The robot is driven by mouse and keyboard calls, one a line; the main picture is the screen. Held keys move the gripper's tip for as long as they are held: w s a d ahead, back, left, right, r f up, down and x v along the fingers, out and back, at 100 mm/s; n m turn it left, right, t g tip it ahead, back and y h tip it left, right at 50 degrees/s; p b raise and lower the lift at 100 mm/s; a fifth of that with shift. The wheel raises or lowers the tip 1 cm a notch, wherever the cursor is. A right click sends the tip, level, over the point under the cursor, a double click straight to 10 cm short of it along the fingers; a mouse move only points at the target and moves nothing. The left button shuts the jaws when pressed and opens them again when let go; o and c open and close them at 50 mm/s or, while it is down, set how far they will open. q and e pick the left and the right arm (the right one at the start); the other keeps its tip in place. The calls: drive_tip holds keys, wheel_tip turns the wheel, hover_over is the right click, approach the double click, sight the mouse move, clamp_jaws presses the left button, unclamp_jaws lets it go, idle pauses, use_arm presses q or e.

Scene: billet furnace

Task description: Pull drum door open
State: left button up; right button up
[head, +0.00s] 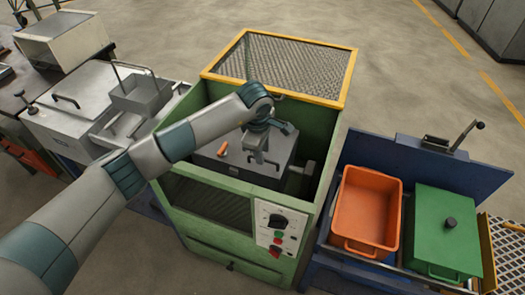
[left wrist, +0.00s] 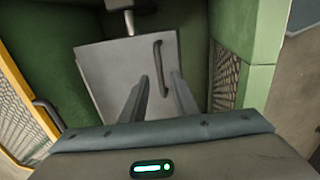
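The grey drum (head: 240,167) sits inside the open green cabinet, and its flat grey door (left wrist: 110,75) fills the middle of the left wrist view. A dark bar handle (left wrist: 159,65) stands on that door. My left gripper (head: 258,155) reaches down into the cabinet over the drum. In the left wrist view my left gripper (left wrist: 160,80) has its two fingers apart, with the lower end of the handle showing between them. I cannot tell whether they touch it. A small orange piece (head: 222,149) is on the drum's top. My right gripper is not in view.
The green cabinet (head: 200,220) has a raised yellow-framed mesh lid (head: 285,62) behind and a control panel (head: 277,230) in front. At right, an orange bin (head: 366,208) and green lidded box (head: 445,232) sit in a blue stand. Grey boxes (head: 90,95) stand at left.

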use_arm(q)
drive_tip(key=shift+w+f, duration=0.1)
drive_tip(key=shift+f, duration=0.6)
drive_tip(key=shift+w+f, duration=0.1)
drive_tip(key=shift+f, duration=0.15)
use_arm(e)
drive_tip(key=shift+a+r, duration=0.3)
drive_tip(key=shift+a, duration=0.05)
use_arm(q)
clamp_jaws()
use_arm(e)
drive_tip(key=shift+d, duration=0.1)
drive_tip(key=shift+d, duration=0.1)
